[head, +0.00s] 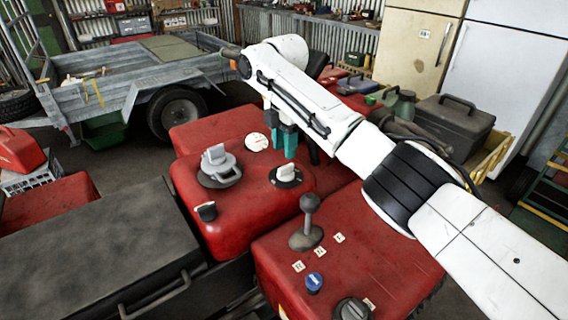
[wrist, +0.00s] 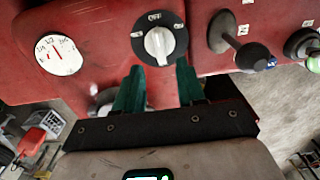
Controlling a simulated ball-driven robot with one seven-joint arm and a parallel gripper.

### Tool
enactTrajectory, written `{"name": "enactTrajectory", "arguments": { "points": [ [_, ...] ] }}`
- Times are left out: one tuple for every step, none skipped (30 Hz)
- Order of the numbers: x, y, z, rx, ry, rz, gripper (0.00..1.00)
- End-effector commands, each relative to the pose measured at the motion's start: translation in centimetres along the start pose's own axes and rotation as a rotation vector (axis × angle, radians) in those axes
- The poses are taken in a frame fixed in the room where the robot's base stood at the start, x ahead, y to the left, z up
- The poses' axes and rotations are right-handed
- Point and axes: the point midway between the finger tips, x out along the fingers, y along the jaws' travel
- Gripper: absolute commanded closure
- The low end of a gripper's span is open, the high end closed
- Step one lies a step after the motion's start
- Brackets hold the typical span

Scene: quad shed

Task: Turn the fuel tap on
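The fuel tap (head: 286,175) is a white knob on a round black dial, on top of the red tank. It also shows in the wrist view (wrist: 159,44), its bar roughly upright and in line with the word OFF at the dial's top edge. Smaller marks sit at the dial's left and right, too small to read surely. My gripper (head: 284,148) has two green fingers pointing down just above and behind the tap in the head view. In the wrist view, the fingers (wrist: 160,72) are apart with nothing between them, and the knob shows beyond their tips.
On the red bodywork are a grey filler cap (head: 219,168), a white gauge (head: 257,142), a small black knob (head: 207,211), a gear lever (head: 308,225) and a blue knob (head: 314,281). A grey trailer (head: 140,80) stands behind on the left.

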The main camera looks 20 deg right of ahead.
Motion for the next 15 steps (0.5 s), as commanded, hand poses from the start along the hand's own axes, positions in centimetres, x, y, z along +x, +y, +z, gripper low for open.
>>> {"name": "enactTrajectory", "arguments": {
  "points": [
    [1.1, -0.1, 0.0, 0.000, 0.001, -0.003, 0.61],
    [1.6, -0.1, 0.0, 0.001, 0.001, -0.003, 0.61],
    [2.2, -0.1, 0.0, 0.000, 0.000, -0.002, 0.61],
    [2.8, -0.1, 0.0, 0.000, 0.000, -0.002, 0.61],
    [3.2, -0.1, 0.0, 0.000, 0.000, -0.002, 0.61],
    [3.8, -0.1, 0.0, 0.000, 0.001, -0.001, 0.61],
    [4.2, -0.1, 0.0, 0.000, 0.000, -0.002, 0.61],
    [4.6, -0.1, 0.0, 0.000, 0.000, -0.002, 0.61],
    [5.0, 0.0, 0.0, 0.000, 0.000, -0.001, 0.61],
    [5.3, 0.0, 0.0, 0.000, 0.000, -0.001, 0.61],
    [5.5, 0.0, 0.0, 0.000, 0.000, -0.001, 0.61],
    [5.8, 0.0, 0.0, 0.000, 0.000, -0.001, 0.61],
    [5.9, 0.0, 0.0, 0.000, 0.000, 0.000, 0.61],
    [6.0, 0.0, 0.0, -0.001, 0.000, 0.000, 0.61],
    [6.2, 0.0, 0.0, -0.001, 0.000, 0.001, 0.61]
  ]
}}
